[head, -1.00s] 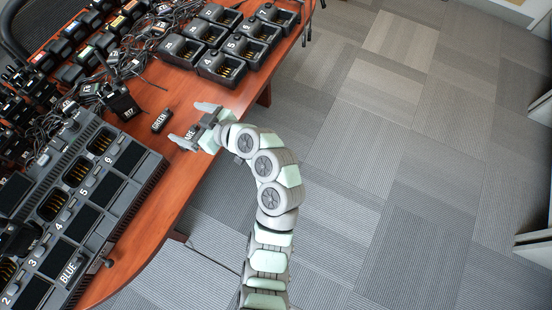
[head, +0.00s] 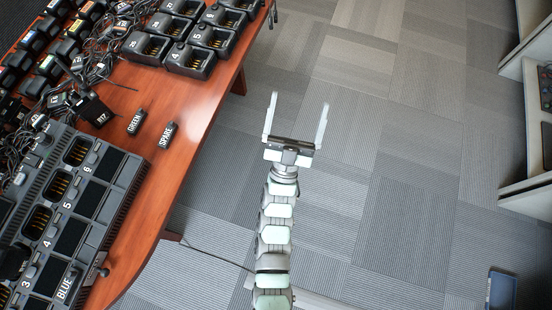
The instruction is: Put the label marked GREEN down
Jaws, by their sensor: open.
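The black label marked GREEN (head: 136,122) lies on the wooden table (head: 190,110), beside and left of a similar label marked SPARE (head: 168,135). The two labels are apart, and both are fully visible. My gripper (head: 296,115) is open and empty, its two fingers spread wide. In the picture it is over the carpet, to the right of the table edge and clear of both labels.
A large multi-bay charger (head: 70,210) with a BLUE label (head: 67,286) fills the table's near left. Single chargers (head: 190,60) stand at the back. A radio marked R17 (head: 93,108) stands left of the GREEN label. Shelves (head: 535,110) stand at the far right.

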